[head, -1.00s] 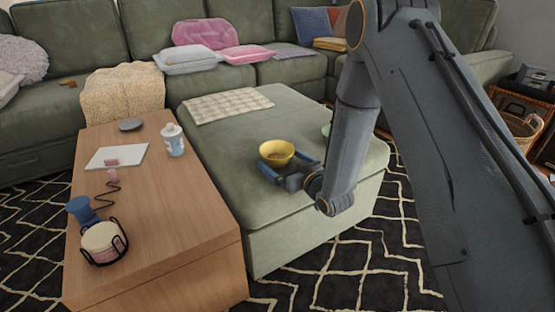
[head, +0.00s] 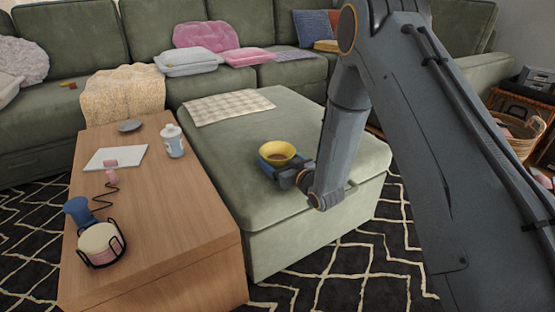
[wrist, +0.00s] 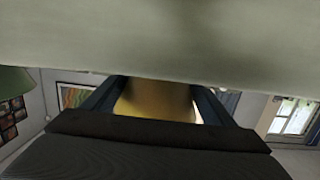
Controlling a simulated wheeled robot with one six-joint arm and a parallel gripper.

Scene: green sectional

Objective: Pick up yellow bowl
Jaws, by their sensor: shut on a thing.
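The yellow bowl (head: 277,152) is on the green ottoman (head: 240,190) in the head view, upright and near the ottoman's middle. My gripper (head: 272,163) is low at the bowl's near side, shut on it. In the wrist view the bowl's yellow side (wrist: 155,100) fills the gap between the two dark fingers. The bowl's lower part is hidden behind my gripper in the head view, so I cannot tell whether its base touches the ottoman.
A wooden table (head: 165,225) stands left of the ottoman with a white-and-blue bottle (head: 173,141), a tray (head: 115,158) and a grey dish (head: 130,126). A checkered cloth (head: 229,106) lies on the ottoman's far part. A wicker basket (head: 520,138) stands at right.

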